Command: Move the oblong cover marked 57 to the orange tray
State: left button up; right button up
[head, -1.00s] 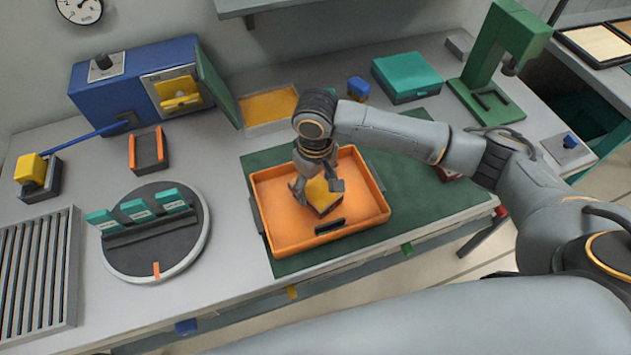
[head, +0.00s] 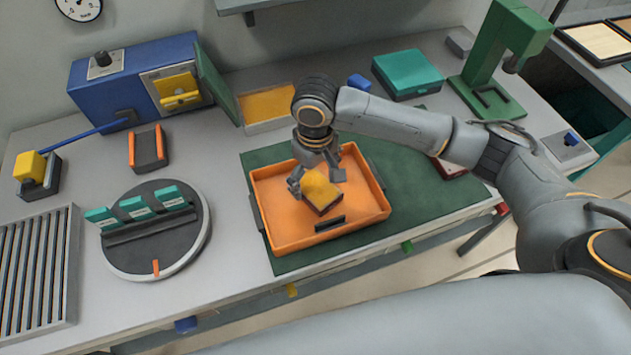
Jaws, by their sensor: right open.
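The orange tray (head: 280,222) lies on a green mat near the front of the bench. A yellow-topped block with dark sides (head: 322,193) sits inside it, near the middle. It may be the oblong cover, but I cannot read a 57 on it. My right gripper (head: 317,181) is over the tray, just above and behind the yellow-topped block. Its fingers are spread apart with nothing between them, and they partly overlap the block in the picture. My left gripper does not show.
A round turntable (head: 180,248) with several teal cards stands left of the tray. A teal box (head: 407,73) and a green press (head: 510,45) stand behind, to the right. A yellow-lined bin (head: 268,105) is behind the tray. A slatted rack (head: 38,270) is far left.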

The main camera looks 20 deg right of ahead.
aim_at(316, 187)
notch_tip(316, 187, up, 10)
jog(key=b, duration=0.1)
jog(key=shift+s+f, duration=0.1)
jog(key=shift+f, duration=0.05)
dwell(0.5)
